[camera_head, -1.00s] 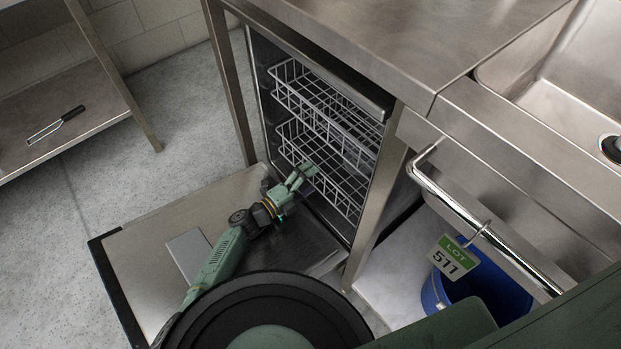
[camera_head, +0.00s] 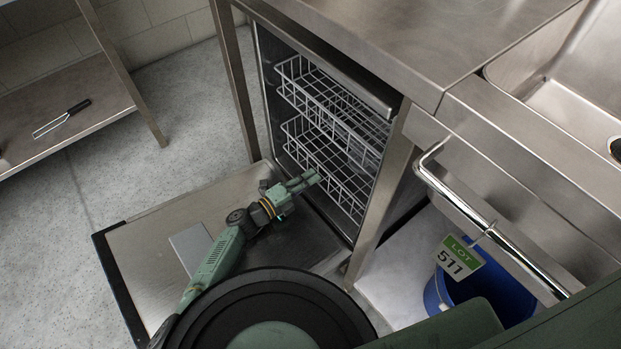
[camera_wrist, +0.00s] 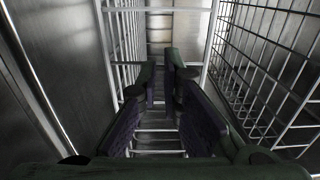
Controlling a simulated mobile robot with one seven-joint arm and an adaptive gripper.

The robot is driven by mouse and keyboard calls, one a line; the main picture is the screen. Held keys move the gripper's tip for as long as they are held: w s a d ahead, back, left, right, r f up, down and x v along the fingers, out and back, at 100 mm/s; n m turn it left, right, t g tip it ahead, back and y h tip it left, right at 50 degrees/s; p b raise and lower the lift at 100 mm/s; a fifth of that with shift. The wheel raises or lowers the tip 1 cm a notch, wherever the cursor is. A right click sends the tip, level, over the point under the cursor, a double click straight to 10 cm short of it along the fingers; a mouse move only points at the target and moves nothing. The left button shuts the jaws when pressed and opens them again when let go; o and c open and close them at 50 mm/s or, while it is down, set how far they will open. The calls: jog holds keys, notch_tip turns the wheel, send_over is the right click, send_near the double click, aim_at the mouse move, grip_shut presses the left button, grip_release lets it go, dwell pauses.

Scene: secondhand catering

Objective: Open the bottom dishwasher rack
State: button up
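The dishwasher stands with its door (camera_head: 150,235) folded down. The bottom rack (camera_head: 325,165), a white wire basket, sits inside the cabinet, below the upper rack (camera_head: 325,108). My gripper (camera_head: 312,180) is over the door at the front of the bottom rack. In the wrist view, my gripper (camera_wrist: 162,72) has its two fingers close together with a narrow gap between them. White rack wires (camera_wrist: 160,10) show ahead and to both sides. I see no wire clearly held between the fingertips. Whether the fingers touch the rack is unclear.
A steel counter (camera_head: 370,35) covers the dishwasher, with a sink (camera_head: 570,85) and a rail (camera_head: 480,220) at right. A steel shelf (camera_head: 60,110) is at left. The floor between is clear.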

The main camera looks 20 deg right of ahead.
jog(key=o, duration=2.2)
jog(key=shift+c, duration=0.2)
jog(key=shift+a, duration=0.1)
jog(key=v, duration=0.7)
jog(key=shift+s+a, duration=0.1)
jog(key=shift+a, duration=0.1)
